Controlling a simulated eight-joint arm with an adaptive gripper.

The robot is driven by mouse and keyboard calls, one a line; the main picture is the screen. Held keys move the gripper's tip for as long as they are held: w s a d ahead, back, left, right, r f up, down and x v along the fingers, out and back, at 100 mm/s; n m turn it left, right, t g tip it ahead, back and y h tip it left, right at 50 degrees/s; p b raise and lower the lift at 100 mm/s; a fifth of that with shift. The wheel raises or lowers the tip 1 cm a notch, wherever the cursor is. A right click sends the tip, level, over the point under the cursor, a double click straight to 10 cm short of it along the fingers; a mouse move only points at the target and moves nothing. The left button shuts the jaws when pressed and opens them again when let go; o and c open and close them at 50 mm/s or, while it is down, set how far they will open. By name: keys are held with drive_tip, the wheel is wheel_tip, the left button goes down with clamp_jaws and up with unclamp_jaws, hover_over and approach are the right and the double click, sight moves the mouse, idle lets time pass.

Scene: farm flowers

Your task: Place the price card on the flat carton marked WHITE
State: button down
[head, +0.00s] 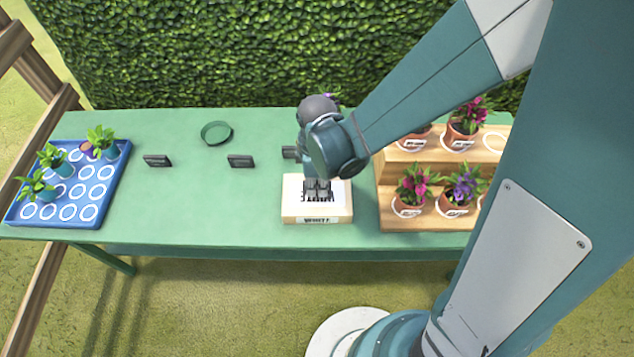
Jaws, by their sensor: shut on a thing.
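A flat white carton (291,205) with a wooden-looking edge lies on the green table in the head view. My gripper (318,193) points down over the middle of the carton, shut on the price card. The card is mostly hidden by the fingers; only dark edges show around the tips. I cannot tell whether it touches the carton top.
Small dark cards (157,160) and (240,161) stand on the green table (190,205). A round green dish (216,132) is behind them. A blue tray (82,212) with seedlings is at left, a wooden stepped stand (390,170) with potted flowers at right.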

sight(317, 182)
drive_tip(key=shift+f, duration=0.3)
drive_tip(key=c, duration=2.5)
unclamp_jaws()
drive_tip(key=shift+r, duration=0.15)
drive_tip(key=shift+r+p, duration=1.3)
drive_tip(key=shift+r, duration=4.7)
drive_tip(key=shift+d+r, duration=0.1)
